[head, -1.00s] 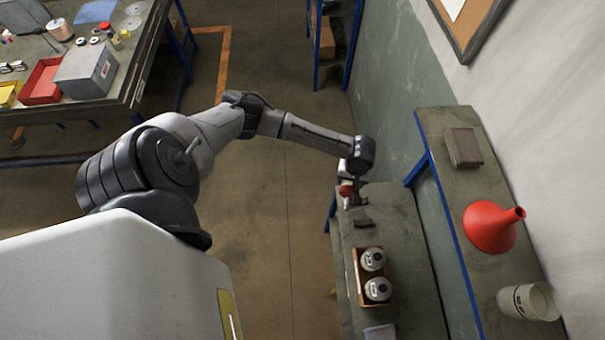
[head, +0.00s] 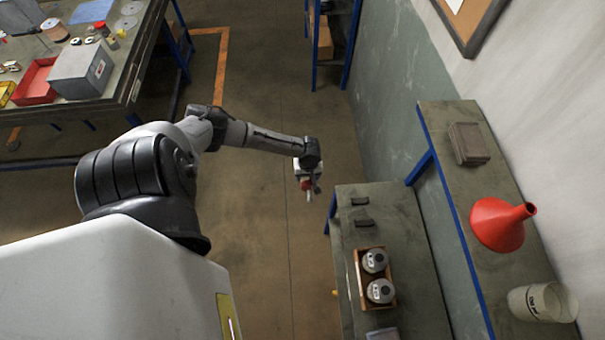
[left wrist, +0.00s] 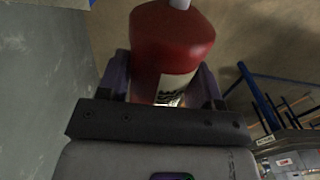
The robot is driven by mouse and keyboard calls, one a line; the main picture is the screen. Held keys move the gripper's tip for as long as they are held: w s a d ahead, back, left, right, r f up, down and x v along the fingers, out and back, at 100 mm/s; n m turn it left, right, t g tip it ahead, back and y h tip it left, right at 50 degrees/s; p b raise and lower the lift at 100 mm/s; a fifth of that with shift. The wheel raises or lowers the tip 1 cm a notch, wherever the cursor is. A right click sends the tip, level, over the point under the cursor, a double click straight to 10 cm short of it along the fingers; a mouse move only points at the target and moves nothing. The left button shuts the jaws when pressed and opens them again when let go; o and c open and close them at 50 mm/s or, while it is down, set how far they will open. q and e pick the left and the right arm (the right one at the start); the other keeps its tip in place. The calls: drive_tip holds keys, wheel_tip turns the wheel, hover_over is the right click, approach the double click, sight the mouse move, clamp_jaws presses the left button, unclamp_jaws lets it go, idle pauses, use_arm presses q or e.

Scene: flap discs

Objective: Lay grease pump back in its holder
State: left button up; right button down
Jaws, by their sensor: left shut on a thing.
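The grease pump is a red body with a pale label and a white tip. It is in the left wrist view (left wrist: 172,45), between the fingers of my left gripper (left wrist: 165,90). In the head view, my left gripper (head: 308,182) is over the floor, just left of the small bench, with a bit of the red pump (head: 306,185) showing. It is shut on the pump. Two small dark blocks (head: 362,223) stand apart on the bench and hold nothing; I cannot tell for certain that they are the holder. My right gripper is not in view.
The small bench (head: 407,235) also bears a wooden box (head: 361,283) with two round canisters. A higher shelf (head: 437,125) behind it carries a brown box, a red funnel (head: 497,225) and a white tub. A cluttered workbench is at the upper left.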

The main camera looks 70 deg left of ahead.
use_arm(q)
drive_tip(key=w+d+f+b, duration=0.3)
drive_tip(key=w+d+b, duration=0.2)
drive_tip(key=b, duration=0.3)
drive_tip(key=w+d+f+b, duration=0.3)
drive_tip(key=w+d+b, duration=0.2)
drive_tip(key=w+b, duration=0.2)
drive_tip(key=w+d+f+b, duration=0.2)
drive_tip(key=w+d+b, duration=0.3)
drive_tip(key=b, duration=0.4)
drive_tip(key=shift+w+d+f+b, duration=0.15)
drive_tip(key=shift+w+f+b, duration=0.05)
drive_tip(key=shift+w, duration=0.25)
drive_tip(key=shift+w+d+f+b, duration=0.15)
drive_tip(key=shift+w+f, duration=0.05)
drive_tip(key=shift+w, duration=0.2)
drive_tip(key=shift+f, duration=1.7)
drive_tip(key=shift+f, duration=0.6)
drive_tip(key=o, duration=1.5)
drive_tip(key=shift+o, duration=0.6)
drive_tip(key=shift+s, duration=0.1)
